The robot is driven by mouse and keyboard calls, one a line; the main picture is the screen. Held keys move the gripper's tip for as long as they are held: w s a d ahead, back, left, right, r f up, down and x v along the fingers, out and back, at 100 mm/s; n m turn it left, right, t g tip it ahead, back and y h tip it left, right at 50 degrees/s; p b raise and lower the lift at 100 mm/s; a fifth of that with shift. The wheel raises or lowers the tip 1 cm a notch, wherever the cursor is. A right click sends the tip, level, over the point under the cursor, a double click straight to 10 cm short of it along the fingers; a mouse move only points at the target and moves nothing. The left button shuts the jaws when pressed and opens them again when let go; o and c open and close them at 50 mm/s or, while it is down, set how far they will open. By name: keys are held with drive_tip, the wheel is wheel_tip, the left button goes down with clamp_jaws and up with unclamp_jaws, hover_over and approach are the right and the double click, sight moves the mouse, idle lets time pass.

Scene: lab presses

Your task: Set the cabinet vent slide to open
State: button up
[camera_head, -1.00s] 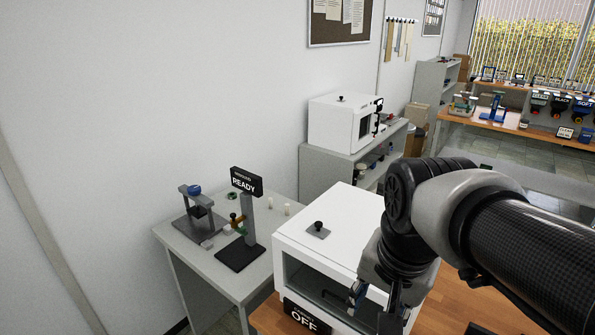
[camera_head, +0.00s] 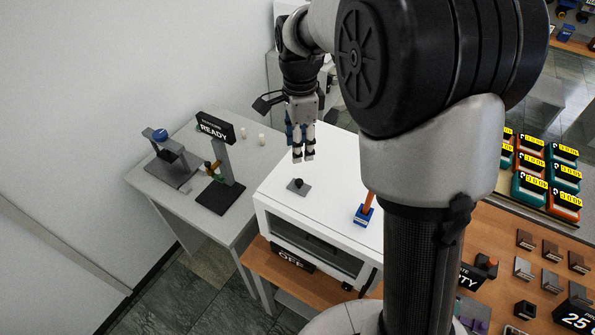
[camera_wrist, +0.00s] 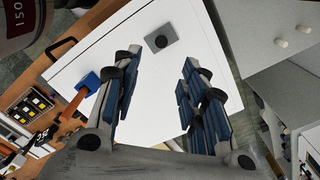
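The white cabinet (camera_head: 330,235) has a small black knob (camera_head: 298,182) on a square grey plate (camera_head: 300,190) on its top, which looks like the vent slide. In the wrist view the knob (camera_wrist: 161,41) sits near the middle of its plate. My gripper (camera_head: 304,158) is above the cabinet top, pointing down, and appears just behind the knob in the head view. In the wrist view its two fingers (camera_wrist: 160,65) are wide apart with nothing between them; the plate lies beyond their tips. No vent marking is readable.
A blue block with an orange lever (camera_head: 364,214) stands on the cabinet's right side. An OFF sign (camera_head: 291,257) is in front. A grey side table (camera_head: 150,185) holds a READY sign (camera_head: 215,128) and a small press (camera_head: 172,160). The wooden bench (camera_head: 530,245) carries several small blocks.

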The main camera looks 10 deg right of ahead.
sight(300, 180)
wheel_tip(300, 180, down, 13)
drive_tip(key=shift+w+r, duration=0.1)
drive_tip(key=shift+c, duration=0.4)
clamp_jaws()
drive_tip(key=shift+w+d, duration=0.1)
idle(0.5)
